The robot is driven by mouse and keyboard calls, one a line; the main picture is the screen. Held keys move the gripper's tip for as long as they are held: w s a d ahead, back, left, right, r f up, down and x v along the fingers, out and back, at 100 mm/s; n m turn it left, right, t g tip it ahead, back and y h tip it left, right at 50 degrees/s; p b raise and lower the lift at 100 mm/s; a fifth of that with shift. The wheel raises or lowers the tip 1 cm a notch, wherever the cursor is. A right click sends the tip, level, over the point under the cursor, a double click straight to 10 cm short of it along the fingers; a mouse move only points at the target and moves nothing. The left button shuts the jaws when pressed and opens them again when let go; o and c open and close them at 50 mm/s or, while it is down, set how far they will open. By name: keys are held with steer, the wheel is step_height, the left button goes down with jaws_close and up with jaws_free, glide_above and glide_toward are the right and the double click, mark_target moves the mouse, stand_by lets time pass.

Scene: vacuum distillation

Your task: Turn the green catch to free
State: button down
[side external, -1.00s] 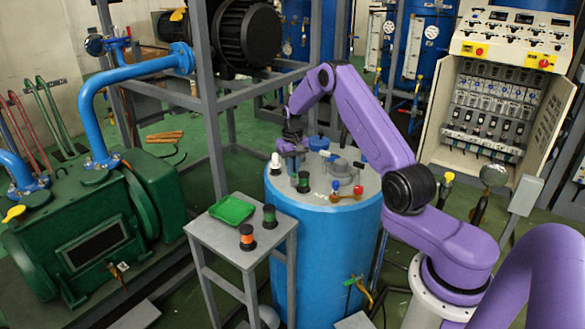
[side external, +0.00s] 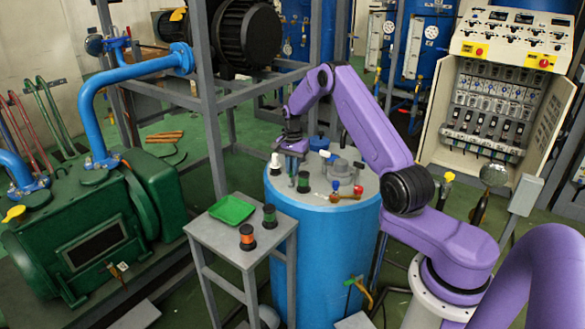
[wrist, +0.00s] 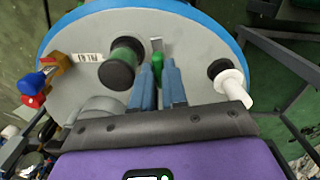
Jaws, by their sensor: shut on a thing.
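The green catch (wrist: 157,63) is a small green piece on the grey lid of the blue tank, seen between my fingers in the wrist view. My gripper (wrist: 159,78) has its two blue fingers shut on the catch, one on each side. In the side view my gripper (side external: 292,165) reaches down to the lid (side external: 322,197), between the white knob and the green-and-black knob. The catch is too small and covered to make out there. The catch's lower part is partly hidden by the fingers.
A green-and-black knob (wrist: 120,65) stands close to the left of my fingers in the wrist view. A white knob (wrist: 230,88) stands to the right. Red (side external: 358,190) and blue (side external: 335,186) valve handles sit at the lid's front. A small grey table (side external: 222,238) stands in front.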

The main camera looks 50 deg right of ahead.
steer(key=shift+m, duration=1.1)
steer(key=c, duration=1.2)
jaws_free()
steer(key=shift+o, duration=0.2)
